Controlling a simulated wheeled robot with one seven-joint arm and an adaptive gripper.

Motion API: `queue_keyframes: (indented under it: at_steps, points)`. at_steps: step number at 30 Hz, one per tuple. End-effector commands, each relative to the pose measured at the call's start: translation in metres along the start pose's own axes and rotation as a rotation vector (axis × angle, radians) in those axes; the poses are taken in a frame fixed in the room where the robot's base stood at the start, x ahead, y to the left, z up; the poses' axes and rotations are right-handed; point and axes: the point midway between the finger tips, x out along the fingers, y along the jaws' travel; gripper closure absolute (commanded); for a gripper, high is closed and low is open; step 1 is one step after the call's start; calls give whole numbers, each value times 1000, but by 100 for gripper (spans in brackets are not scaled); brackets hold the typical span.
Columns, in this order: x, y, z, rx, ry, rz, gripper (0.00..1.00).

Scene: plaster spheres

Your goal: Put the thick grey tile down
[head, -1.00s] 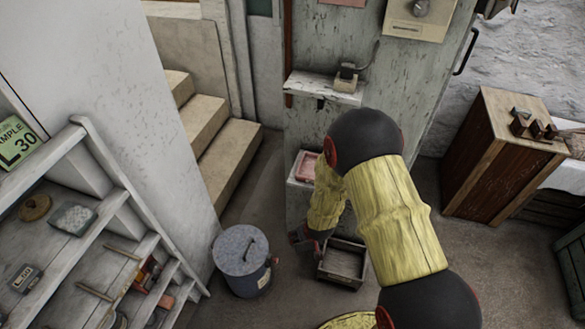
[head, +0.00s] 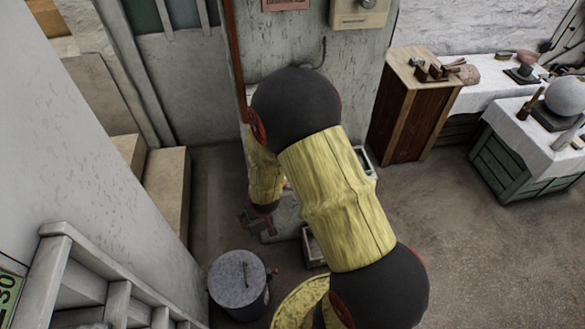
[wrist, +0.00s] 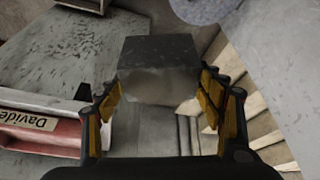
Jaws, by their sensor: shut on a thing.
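In the wrist view my gripper (wrist: 160,90) is shut on the thick grey tile (wrist: 160,52), a dark grey block with a lighter front face held between the yellow-padded fingers. In the head view my gripper (head: 257,222) hangs low beside the pale wall unit, left of my arm; I cannot make out the tile clearly there. In the wrist view a pale, worn grey surface (wrist: 60,55) lies below and left of the tile, with a red tray labelled "Davide" (wrist: 40,130) beside the left finger. I cannot tell whether the tile touches anything.
A lidded grey bin (head: 238,285) stands below my gripper in the head view. Steps (head: 162,185) rise at left. A pale slatted rack (head: 110,285) is at lower left. A wooden cabinet (head: 412,115) and a cloth-covered table (head: 520,130) stand right. Floor at lower right is clear.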

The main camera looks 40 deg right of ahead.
Motion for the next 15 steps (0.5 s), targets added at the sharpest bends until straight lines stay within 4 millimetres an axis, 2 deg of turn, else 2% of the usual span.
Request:
queue_keyframes:
  at_steps: [1,6,12,15]
  points:
    - [-24,17,-6,32,8,14,93]
    - [-78,61,-3,121,6,52,93]
    - [-137,102,9,221,5,89,93]
    - [-160,117,17,262,5,102,93]
